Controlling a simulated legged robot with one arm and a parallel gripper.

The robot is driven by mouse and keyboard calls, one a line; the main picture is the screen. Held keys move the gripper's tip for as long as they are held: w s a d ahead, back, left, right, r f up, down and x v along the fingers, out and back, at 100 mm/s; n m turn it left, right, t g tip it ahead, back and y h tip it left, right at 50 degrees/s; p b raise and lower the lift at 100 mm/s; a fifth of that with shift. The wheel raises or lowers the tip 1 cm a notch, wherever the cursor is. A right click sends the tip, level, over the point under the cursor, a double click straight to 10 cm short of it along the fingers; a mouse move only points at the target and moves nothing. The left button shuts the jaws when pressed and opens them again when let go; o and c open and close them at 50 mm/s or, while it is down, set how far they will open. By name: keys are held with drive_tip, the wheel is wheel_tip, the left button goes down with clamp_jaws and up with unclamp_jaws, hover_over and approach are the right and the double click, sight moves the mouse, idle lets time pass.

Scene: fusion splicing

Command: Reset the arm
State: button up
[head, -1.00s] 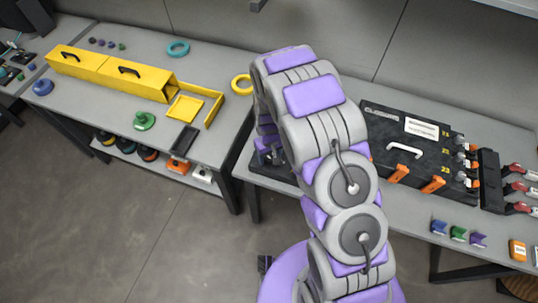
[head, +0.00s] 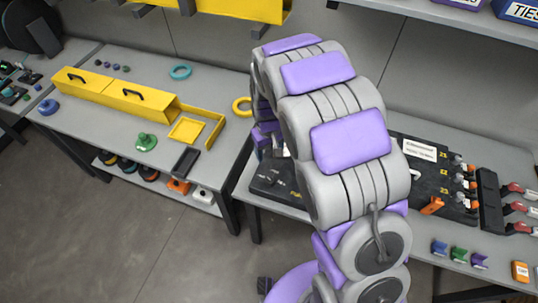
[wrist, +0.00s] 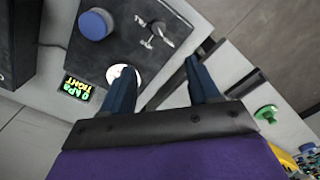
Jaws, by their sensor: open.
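My gripper (wrist: 158,66) shows in the wrist view as two dark blue fingers held apart, with nothing between them. It hangs over the edge of a black device (wrist: 110,45) that has a blue round knob (wrist: 96,25), small metal switches and a white disc. The left fingertip overlaps the white disc in the picture; I cannot tell whether they touch. In the head view my grey and purple arm arches over the bench, and my gripper is mostly hidden behind it. The same black device (head: 268,182) shows partly behind my arm.
A black panel (head: 440,150) with orange and grey connectors lies right of my arm. Red-handled tools, small coloured blocks (head: 459,254) and an orange box (head: 520,271) are farther right. The left bench holds a yellow case (head: 115,92) and a green knob (head: 146,142). A gap separates the benches.

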idle(0.6)
drive_tip(key=s+d+r+m+b, duration=0.2)
drive_tip(key=s+d+r+m, duration=0.1)
drive_tip(key=s+d+r, duration=0.85)
drive_tip(key=s+d+r+m+g+b, duration=0.1)
drive_tip(key=s, duration=0.9)
drive_tip(key=s+d+r+m, duration=0.1)
drive_tip(key=s+r, duration=0.1)
drive_tip(key=s, duration=0.9)
drive_tip(key=shift+d+g+b, duration=0.35)
drive_tip(key=shift+g, duration=0.05)
